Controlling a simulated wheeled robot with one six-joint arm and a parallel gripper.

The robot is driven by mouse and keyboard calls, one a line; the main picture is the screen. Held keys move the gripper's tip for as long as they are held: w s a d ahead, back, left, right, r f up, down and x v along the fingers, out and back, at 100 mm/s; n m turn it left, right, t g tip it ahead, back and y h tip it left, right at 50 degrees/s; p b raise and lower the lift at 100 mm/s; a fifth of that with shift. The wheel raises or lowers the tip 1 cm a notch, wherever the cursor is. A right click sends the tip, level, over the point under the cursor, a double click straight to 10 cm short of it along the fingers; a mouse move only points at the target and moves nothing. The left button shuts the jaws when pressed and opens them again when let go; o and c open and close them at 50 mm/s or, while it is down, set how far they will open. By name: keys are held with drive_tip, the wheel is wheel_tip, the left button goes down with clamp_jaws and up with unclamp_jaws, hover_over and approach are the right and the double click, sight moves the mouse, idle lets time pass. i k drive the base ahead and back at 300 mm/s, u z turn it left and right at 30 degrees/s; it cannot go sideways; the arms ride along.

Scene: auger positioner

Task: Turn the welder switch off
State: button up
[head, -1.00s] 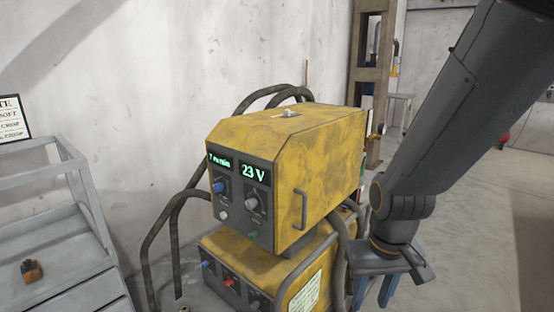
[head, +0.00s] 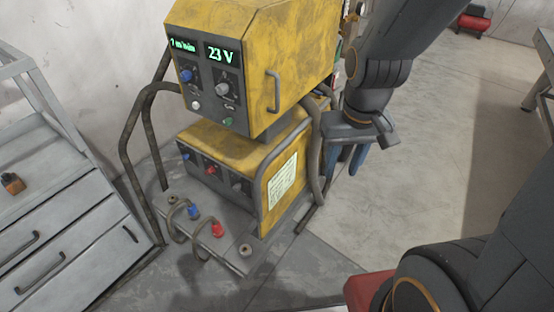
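The yellow welder stands by the wall, with an upper unit (head: 250,45) stacked on a lower unit (head: 235,147). The upper display is lit and reads 23 V. Its front has a blue knob, a grey knob and small buttons. The lower unit's dark front panel (head: 222,176) has a blue fitting, a red one (head: 210,170) and a dark knob or switch (head: 238,186). I cannot tell which is the welder switch, or its position. My gripper (head: 346,160) points down to the right of the welder, apart from it. Its blue fingers look apart and empty.
Hoses and a metal rail loop around the welder's sides. Blue and red cable plugs (head: 217,230) sit on its base plate. A grey drawer cart (head: 75,240) with a small orange-brown object (head: 13,184) stands at left. Floor (head: 430,160) right of the welder is clear.

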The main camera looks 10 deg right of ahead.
sight(210, 170)
drive_tip(key=z, duration=1)
drive_tip(key=k, duration=1.05)
drive_tip(key=u, duration=1.5)
drive_tip(key=i, duration=0.5)
drive_tip(key=z, duration=0.05)
